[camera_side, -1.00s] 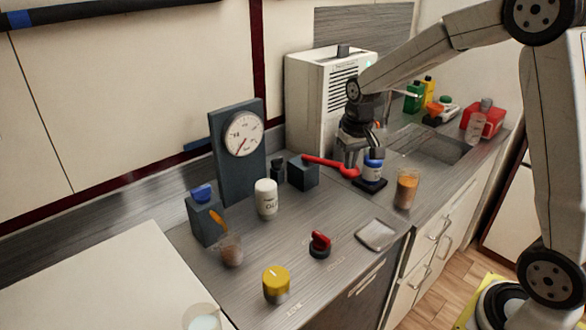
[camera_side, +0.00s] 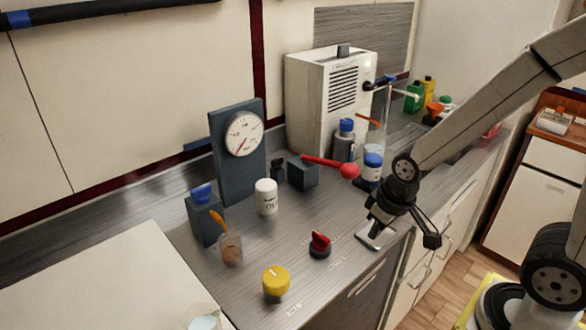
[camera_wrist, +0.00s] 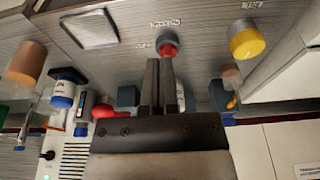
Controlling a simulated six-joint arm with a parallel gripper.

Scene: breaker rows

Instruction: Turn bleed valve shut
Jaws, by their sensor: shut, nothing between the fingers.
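A small red-handled knob (camera_side: 319,241) on a dark round base stands on the counter and looks like the valve. It also shows in the wrist view (camera_wrist: 168,48), just beyond my fingertips, with small labels beside it that I cannot read. A red lever (camera_side: 325,162) with a ball end reaches right from a dark block (camera_side: 303,174); its ball (camera_wrist: 105,111) shows left of my fingers in the wrist view. My gripper (camera_side: 373,237) is shut and empty, right of the knob, over the grey square dish. It also shows in the wrist view (camera_wrist: 160,64).
A yellow knob (camera_side: 275,283) stands front left of the red one. A gauge panel (camera_side: 236,165), a white bottle (camera_side: 266,197) and a beaker (camera_side: 230,249) stand to the left. A blue-capped jar (camera_side: 372,166) stands behind my gripper. The counter around the red knob is clear.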

